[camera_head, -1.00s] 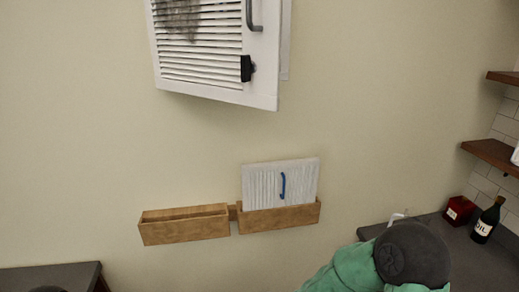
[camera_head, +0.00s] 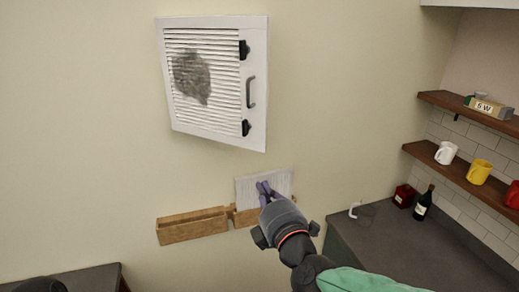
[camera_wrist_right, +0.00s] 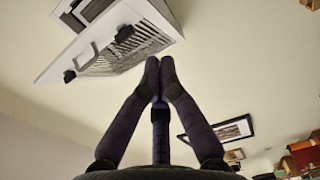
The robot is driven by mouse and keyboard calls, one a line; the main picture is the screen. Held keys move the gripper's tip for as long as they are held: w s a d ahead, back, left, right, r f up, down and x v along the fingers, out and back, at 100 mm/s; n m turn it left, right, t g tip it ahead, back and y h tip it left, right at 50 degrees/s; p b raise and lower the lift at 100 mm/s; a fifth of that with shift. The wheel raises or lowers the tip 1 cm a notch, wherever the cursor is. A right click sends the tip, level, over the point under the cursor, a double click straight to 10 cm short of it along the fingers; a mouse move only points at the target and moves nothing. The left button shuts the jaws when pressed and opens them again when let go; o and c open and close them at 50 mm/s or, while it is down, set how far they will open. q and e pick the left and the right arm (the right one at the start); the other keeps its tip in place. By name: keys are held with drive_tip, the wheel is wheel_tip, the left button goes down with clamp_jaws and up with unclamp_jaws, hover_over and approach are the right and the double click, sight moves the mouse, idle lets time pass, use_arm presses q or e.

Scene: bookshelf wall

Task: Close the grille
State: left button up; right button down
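The grille (camera_head: 212,80) is a white louvred panel high on the wall, with a dark stain, a grey handle (camera_head: 251,92) and two black latches (camera_head: 244,50) on its right side. In the right wrist view the grille (camera_wrist_right: 118,45) stands at an angle off its white frame (camera_wrist_right: 95,10), with a dark gap between them; from the head view the gap is hard to see. My right gripper (camera_head: 264,190) is below and right of the grille, apart from it. In the wrist view its fingertips (camera_wrist_right: 160,72) meet with nothing between them.
Two wooden wall boxes (camera_head: 192,225) sit below the grille; the right one holds a white ribbed panel (camera_head: 270,180), partly hidden by my gripper. A dark counter (camera_head: 400,250) with bottles stands at right, under shelves (camera_head: 470,180) with mugs. The wall around the grille is clear.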

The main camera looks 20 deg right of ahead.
drive_tip(key=r, duration=0.1)
drive_tip(key=b, duration=0.1)
approach(254, 149)
drive_tip(key=w+a, duration=0.3)
drive_tip(key=w+d, duration=0.1)
drive_tip(key=w+d+b, duration=0.1)
drive_tip(key=shift+d+f, duration=0.1)
drive_tip(key=shift+d, duration=0.2)
drive_tip(key=shift+w, duration=0.15)
